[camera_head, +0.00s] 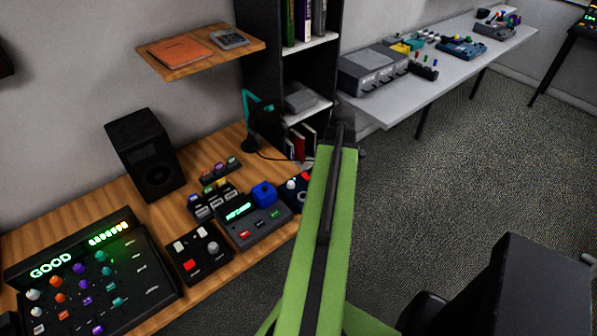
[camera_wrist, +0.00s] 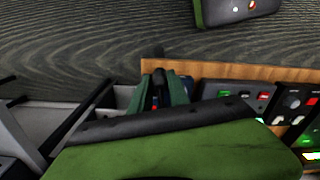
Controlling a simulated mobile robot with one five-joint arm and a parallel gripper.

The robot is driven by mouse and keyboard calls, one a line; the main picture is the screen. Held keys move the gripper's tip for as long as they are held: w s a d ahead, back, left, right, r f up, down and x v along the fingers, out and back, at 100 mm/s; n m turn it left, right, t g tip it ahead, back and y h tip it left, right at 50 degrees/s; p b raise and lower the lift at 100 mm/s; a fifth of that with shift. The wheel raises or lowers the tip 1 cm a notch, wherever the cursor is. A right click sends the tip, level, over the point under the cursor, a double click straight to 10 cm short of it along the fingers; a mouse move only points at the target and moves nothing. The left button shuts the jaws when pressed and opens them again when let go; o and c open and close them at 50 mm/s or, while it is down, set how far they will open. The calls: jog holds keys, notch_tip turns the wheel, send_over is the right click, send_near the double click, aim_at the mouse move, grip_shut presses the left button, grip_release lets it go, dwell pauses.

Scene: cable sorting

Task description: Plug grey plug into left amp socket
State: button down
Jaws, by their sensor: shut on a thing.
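My gripper (camera_wrist: 163,88) shows in the wrist view as two dark teal fingers. They are shut on a small dark grey thing between them, which looks like the grey plug (camera_wrist: 157,80), though its shape is hard to make out. In the head view, my green arm crosses the middle, and I cannot clearly make out the fingers there. A grey box with several small fittings on its front (camera_head: 372,72) stands on the white table. A black speaker-like box (camera_head: 145,157) stands on the wooden desk. I cannot tell which one has the left amp socket.
The wooden desk (camera_head: 75,222) holds a lit mixer reading GOOD (camera_head: 92,277) and several small devices. A dark bookshelf (camera_head: 262,45) stands behind the desk. The white table (camera_head: 440,72) carries more small gear. The carpet (camera_head: 450,170) at right is open, with a dark chair-like shape (camera_head: 530,290) in front.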

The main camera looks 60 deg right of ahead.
jog(key=shift+w+a+f+b, duration=0.5)
jog(key=shift+w+f+b, duration=0.9)
jog(key=shift+w, duration=0.35)
jog(key=shift+w+a+f+b, duration=0.5)
jog(key=shift+w+f+b, duration=0.85)
jog(key=shift+w, duration=0.45)
jog(key=shift+w+a+f+b, duration=0.5)
jog(key=shift+w+f+b, duration=0.9)
jog(key=shift+w, duration=0.35)
jog(key=shift+f+b, duration=0.4)
jog(key=shift+f+b, duration=0.45)
jog(key=shift+f, duration=0.05)
jog(key=shift+f+b, duration=0.25)
jog(key=shift+b, duration=0.05)
jog(key=c, duration=0.7)
grip_release()
